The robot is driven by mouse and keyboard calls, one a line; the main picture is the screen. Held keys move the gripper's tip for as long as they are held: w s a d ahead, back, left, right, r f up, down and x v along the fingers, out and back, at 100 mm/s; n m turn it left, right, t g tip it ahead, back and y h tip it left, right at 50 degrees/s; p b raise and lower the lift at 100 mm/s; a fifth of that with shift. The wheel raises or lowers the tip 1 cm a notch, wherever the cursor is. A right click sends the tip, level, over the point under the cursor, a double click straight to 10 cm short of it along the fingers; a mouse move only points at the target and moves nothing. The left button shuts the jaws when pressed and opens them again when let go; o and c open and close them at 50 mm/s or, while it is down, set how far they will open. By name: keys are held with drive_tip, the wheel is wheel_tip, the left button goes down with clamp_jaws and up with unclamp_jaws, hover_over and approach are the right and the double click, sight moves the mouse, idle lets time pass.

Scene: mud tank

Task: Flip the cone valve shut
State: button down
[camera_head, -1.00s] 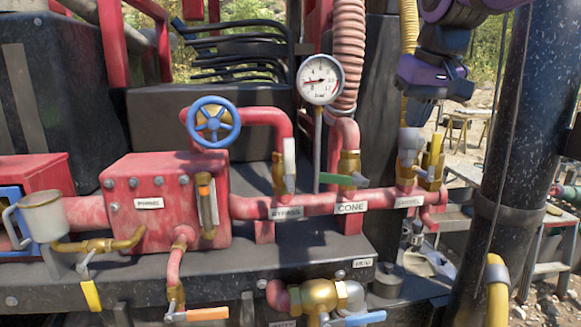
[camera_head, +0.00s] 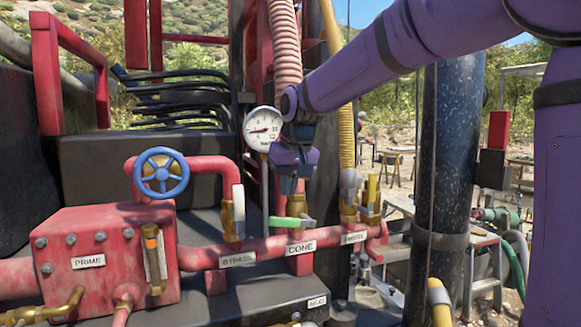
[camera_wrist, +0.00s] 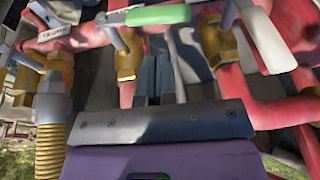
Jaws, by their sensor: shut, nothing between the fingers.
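The cone valve has a green lever handle (camera_head: 291,223) above the white CONE label (camera_head: 301,248) on the red pipe. The lever lies roughly level, across the vertical line of its branch. It also shows at the top of the wrist view (camera_wrist: 158,15), above a brass valve body (camera_wrist: 127,58). My gripper (camera_head: 289,187) is shut and empty. In the head view it hangs just above the green lever and covers part of the valve's branch. In the wrist view its dark fingertips (camera_wrist: 153,75) point toward the valve, below the lever. I cannot tell whether they touch anything.
Left of the cone valve, the bypass valve has an upright white handle (camera_head: 238,211). A yellow-handled valve (camera_head: 372,189) stands close on the right. The pressure gauge (camera_head: 262,129) is just behind left of my gripper. A blue handwheel (camera_head: 161,174) is further left.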

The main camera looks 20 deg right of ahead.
sight(280, 218)
drive_tip(key=shift+w+a+f, duration=0.1)
drive_tip(key=shift+a+f, duration=0.1)
drive_tip(key=shift+f, duration=1.05)
drive_tip(key=shift+a+f, duration=0.2)
drive_tip(key=shift+f, duration=1)
drive_tip(key=shift+f, duration=0.1)
drive_tip(key=shift+a+f, duration=0.55)
drive_tip(key=shift+f, duration=0.25)
drive_tip(key=shift+r, duration=0.15)
drive_tip(key=shift+r, duration=0.35)
drive_tip(key=w+a+v, duration=0.1)
drive_tip(key=a+v, duration=0.1)
drive_tip(key=v, duration=1)
drive_tip(key=s+d+f, duration=0.3)
drive_tip(key=s, duration=0.6)
drive_tip(key=s+d+f+t, duration=0.1)
drive_tip(key=s+d+f, duration=0.2)
drive_tip(key=s, duration=0.6)
drive_tip(key=s+d+f+t, duration=0.1)
drive_tip(key=s+d+f, duration=0.2)
drive_tip(key=s, duration=0.6)
drive_tip(key=shift+d+f+h, duration=0.25)
drive_tip(key=shift+f+h, duration=0.15)
drive_tip(key=shift+f, duration=0.55)
